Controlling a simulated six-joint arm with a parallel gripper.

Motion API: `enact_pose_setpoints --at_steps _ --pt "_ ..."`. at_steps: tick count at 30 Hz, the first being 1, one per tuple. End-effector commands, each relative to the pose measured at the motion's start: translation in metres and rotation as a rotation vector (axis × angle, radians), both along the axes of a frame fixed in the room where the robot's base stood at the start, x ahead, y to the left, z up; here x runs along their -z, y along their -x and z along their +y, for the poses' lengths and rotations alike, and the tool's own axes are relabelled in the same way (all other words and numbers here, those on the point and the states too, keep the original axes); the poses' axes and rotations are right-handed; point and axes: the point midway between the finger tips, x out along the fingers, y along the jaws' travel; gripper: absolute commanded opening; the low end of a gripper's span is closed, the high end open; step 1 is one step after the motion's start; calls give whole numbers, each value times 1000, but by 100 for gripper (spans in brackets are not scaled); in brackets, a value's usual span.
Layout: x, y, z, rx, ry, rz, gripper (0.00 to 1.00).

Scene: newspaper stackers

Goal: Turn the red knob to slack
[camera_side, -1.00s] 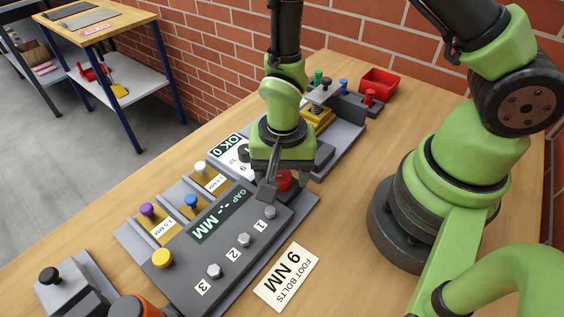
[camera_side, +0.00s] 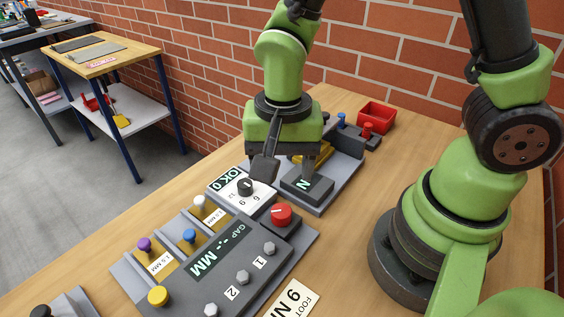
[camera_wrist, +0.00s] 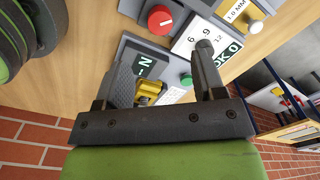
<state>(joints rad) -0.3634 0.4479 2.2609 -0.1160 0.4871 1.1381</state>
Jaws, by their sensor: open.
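The red knob (camera_side: 281,214) sits on a dark block at the upper right corner of the grey gap panel (camera_side: 228,262). It is uncovered and carries a short white pointer mark. It also shows at the top of the wrist view (camera_wrist: 160,19). My gripper (camera_side: 286,170) is open and empty. It is above and behind the red knob, apart from it, over the black dial knob (camera_side: 246,187) and the dark N display (camera_side: 306,187). In the wrist view the two fingers (camera_wrist: 163,62) stand wide apart. I cannot read any slack label by the knob.
White, blue, purple and yellow knobs (camera_side: 158,296) line the panel's left side. Numbered bolts (camera_side: 242,277) are on its face. A "9 N" card (camera_side: 292,299) lies in front. A red bin (camera_side: 376,117) stands by the brick wall. Bare table lies right of the panel.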

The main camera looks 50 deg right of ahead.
Motion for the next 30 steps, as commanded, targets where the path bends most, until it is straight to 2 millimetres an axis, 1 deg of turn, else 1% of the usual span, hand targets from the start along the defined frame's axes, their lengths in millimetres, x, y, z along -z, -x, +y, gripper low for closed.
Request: enact_pose_setpoints --at_steps 4,9,12,14,17,24,27,30 --pt "0 0 0 36 1 2 63" --pt "-1 -2 2 252 8 17 63" --pt "1 -2 2 314 13 24 63" --pt "6 -2 2 318 14 26 63" --pt "19 -1 2 316 14 28 63" --pt "62 -1 2 315 14 29 63" --pt "76 0 2 313 13 28 63" --pt "87 -1 2 315 12 26 63"
